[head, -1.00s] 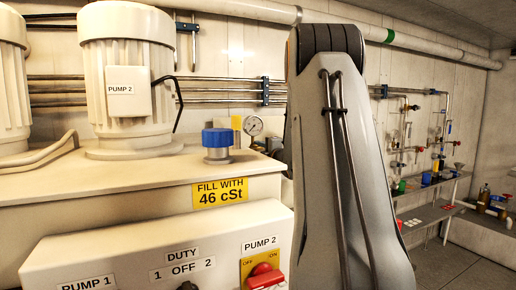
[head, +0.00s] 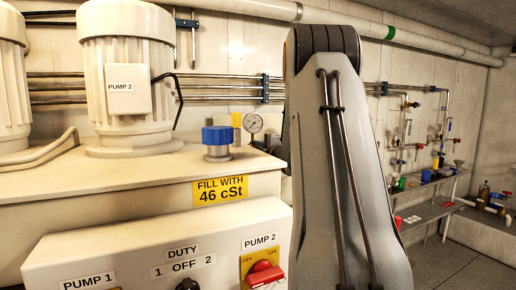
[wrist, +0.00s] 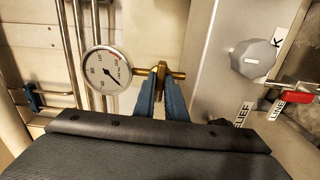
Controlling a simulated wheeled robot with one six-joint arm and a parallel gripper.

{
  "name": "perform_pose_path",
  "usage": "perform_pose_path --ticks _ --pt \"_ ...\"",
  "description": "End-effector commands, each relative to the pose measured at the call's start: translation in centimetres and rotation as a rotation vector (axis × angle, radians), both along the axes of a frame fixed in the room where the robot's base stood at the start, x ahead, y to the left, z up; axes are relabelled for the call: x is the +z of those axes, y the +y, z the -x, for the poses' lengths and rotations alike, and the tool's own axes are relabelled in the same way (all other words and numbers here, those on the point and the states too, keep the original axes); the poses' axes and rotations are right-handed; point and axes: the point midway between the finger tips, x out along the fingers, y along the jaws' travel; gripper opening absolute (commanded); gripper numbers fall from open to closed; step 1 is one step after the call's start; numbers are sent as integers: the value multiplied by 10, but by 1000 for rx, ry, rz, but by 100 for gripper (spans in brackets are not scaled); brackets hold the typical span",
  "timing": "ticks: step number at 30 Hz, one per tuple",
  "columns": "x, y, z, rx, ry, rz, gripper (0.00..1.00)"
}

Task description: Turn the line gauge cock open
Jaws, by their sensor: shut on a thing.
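The line gauge (wrist: 107,70) has a round white dial with a dark needle, left of centre in the wrist view. It also shows in the head view (head: 253,123) behind the blue cap. The brass gauge cock (wrist: 177,75) sits just right of the dial, on a horizontal brass stem. My gripper (wrist: 160,80) has its two blue fingers closed on the small brass cock handle (wrist: 160,70), and the fingertips hide part of it. I cannot tell the cock's open or closed position. In the head view my gripper is hidden behind my grey arm link.
In the wrist view, a grey knob (wrist: 254,59) and a red-handled lever (wrist: 294,93) lie to the right, near the relief label. In the head view, a blue cap (head: 217,136) on the tank and pump 2 (head: 128,75) stand left of my arm.

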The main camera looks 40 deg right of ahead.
Motion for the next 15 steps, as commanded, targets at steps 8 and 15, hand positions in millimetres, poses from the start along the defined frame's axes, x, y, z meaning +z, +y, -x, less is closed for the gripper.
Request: perform_pose_path --ticks 8,15 --pt "-1 0 0 0 -38 -164 0" --pt "-1 0 0 0 -90 -381 0"
